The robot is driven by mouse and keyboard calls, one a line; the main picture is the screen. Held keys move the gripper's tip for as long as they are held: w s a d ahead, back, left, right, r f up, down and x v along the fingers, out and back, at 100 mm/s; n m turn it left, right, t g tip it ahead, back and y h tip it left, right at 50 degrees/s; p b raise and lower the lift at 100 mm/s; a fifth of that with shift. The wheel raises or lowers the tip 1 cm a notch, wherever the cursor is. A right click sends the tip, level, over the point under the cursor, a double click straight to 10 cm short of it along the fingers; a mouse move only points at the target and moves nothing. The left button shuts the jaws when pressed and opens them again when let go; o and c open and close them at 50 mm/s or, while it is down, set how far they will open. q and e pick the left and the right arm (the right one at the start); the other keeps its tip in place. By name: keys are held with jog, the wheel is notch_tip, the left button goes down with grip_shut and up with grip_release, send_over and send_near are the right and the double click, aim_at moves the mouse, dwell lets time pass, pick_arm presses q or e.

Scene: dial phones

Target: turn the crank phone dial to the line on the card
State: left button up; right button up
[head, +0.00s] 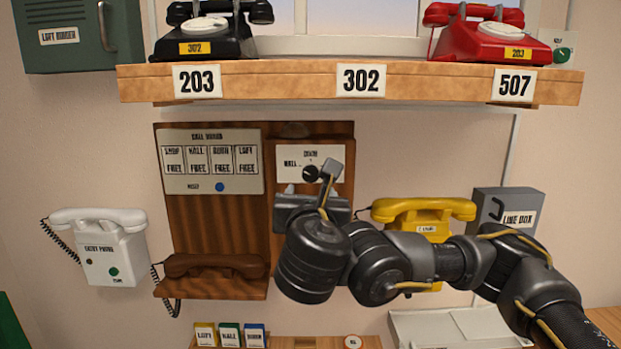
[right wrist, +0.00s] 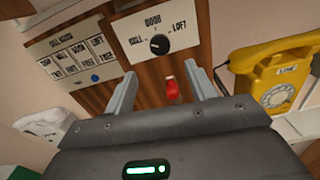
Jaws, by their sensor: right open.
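The crank phone is a brown wooden wall panel (head: 215,225) with a brown handset (head: 215,265) at its lower left. Its black dial knob (head: 311,173) sits on a white plate, and shows larger in the right wrist view (right wrist: 159,44), labelled HALL left, DOOR top, LOFT right. Which label the knob points to is too small to tell. A red handle (right wrist: 172,90) shows below the plate. My right gripper (head: 310,182) is open and empty in front of the panel, just below the dial; its fingers (right wrist: 160,72) straddle nothing. Cards LOFT (head: 204,334), HALL (head: 229,334) and DOOR (head: 254,334) stand below.
A call board (head: 211,160) is left of the dial. A white entry phone (head: 105,250) hangs left; a yellow phone (head: 425,215) and grey line box (head: 510,215) are right. A wooden shelf (head: 280,82) above bears a black phone (head: 205,35) and a red phone (head: 490,38).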

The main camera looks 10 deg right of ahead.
aim_at(311, 177)
jog(key=w+p, duration=0.1)
jog(key=w, duration=0.2)
jog(key=w+p, duration=0.1)
jog(key=w, duration=0.1)
jog(key=w+d+p, duration=0.1)
jog(key=w, duration=0.2)
jog(key=shift+w+d+r, duration=0.1)
jog(key=shift+w+r, duration=0.05)
jog(key=shift+w, duration=0.15)
jog(key=shift+w+d+p, duration=0.1)
jog(key=shift+w+p, duration=0.2)
jog(key=shift+w, duration=0.35)
jog(key=shift+c, duration=0.3)
